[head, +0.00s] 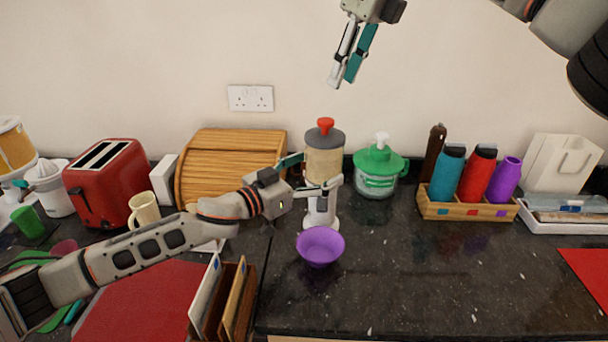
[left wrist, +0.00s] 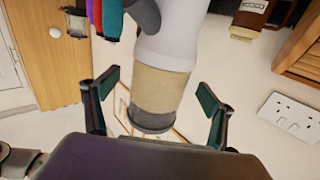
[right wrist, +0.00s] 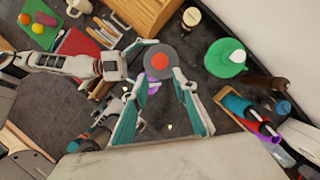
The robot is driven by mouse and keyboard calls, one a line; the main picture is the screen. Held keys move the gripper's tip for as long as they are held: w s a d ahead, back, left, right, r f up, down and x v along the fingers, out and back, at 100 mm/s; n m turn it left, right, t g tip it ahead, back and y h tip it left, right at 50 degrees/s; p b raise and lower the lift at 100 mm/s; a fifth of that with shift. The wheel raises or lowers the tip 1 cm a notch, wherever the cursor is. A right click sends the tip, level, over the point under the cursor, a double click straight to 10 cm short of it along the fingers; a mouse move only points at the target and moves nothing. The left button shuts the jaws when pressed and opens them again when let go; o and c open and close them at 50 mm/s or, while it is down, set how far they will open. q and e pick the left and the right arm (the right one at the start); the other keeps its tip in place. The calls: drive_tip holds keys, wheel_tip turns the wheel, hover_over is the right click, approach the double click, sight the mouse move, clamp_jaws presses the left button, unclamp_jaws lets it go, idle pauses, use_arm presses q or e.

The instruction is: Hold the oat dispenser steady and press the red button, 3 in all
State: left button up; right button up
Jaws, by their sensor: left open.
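The oat dispenser (head: 324,162), with a beige clear body, grey lid and white base, stands upright on the dark counter. Its red button (head: 325,125) is on top and also shows in the right wrist view (right wrist: 160,62). My left gripper (head: 312,172) is open, its fingers on either side of the dispenser's body; the left wrist view shows the body (left wrist: 162,92) between them, with gaps at both sides. My right gripper (head: 348,82) is open and empty, high above the dispenser, apart from the button. A purple bowl (head: 320,246) sits in front of the dispenser.
A green-lidded pump jar (head: 379,170) stands close right of the dispenser, then a wooden rack (head: 465,208) of bottles. A wooden bread box (head: 228,165) and red toaster (head: 106,183) stand left. An upright file holder (head: 222,300) is at front.

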use_arm(q)
drive_tip(key=shift+x, duration=1.35)
drive_tip(key=shift+c, duration=0.4)
drive_tip(key=c, duration=1.8)
use_arm(e)
drive_tip(key=shift+c, duration=0.4)
use_arm(q)
drive_tip(key=shift+o, duration=0.2)
use_arm(e)
clamp_jaws()
